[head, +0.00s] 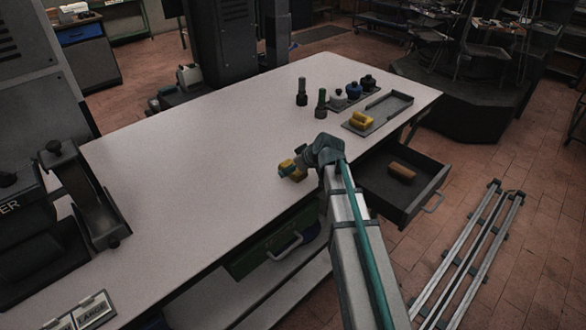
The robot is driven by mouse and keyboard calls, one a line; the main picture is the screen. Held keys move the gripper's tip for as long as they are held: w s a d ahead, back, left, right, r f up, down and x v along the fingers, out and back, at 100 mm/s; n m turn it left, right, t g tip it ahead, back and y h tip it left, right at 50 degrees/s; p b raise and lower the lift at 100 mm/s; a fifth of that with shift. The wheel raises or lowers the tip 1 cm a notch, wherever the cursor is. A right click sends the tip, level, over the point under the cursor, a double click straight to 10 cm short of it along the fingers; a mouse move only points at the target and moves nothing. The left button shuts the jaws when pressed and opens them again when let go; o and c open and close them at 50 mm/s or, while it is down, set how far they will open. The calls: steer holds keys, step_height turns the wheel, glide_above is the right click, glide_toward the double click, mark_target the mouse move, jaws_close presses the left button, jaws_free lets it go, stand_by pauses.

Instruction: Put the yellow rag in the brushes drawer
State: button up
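My gripper (291,174) is over the white table near its front edge, with the arm reaching in from the lower right. A yellow piece (286,165) shows right at the gripper, partly hidden by it; I cannot tell whether the fingers hold it or whether it is a rag. Another yellow folded item (361,119), like a rag, lies on a grey tray (391,112) at the table's right end. An open drawer (428,186) sticks out under the table at right, with a brown brush-like block (402,172) in it.
Two dark bottles (301,93) and several small containers (353,91) stand behind the tray. A green drawer (266,258) with a pale handle sits shut below the table. A dark press part (90,205) is at left. The table's middle (205,150) is clear.

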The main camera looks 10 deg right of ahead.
steer(key=shift+c, duration=0.3)
steer(key=c, duration=1.2)
steer(key=shift+r, duration=0.15)
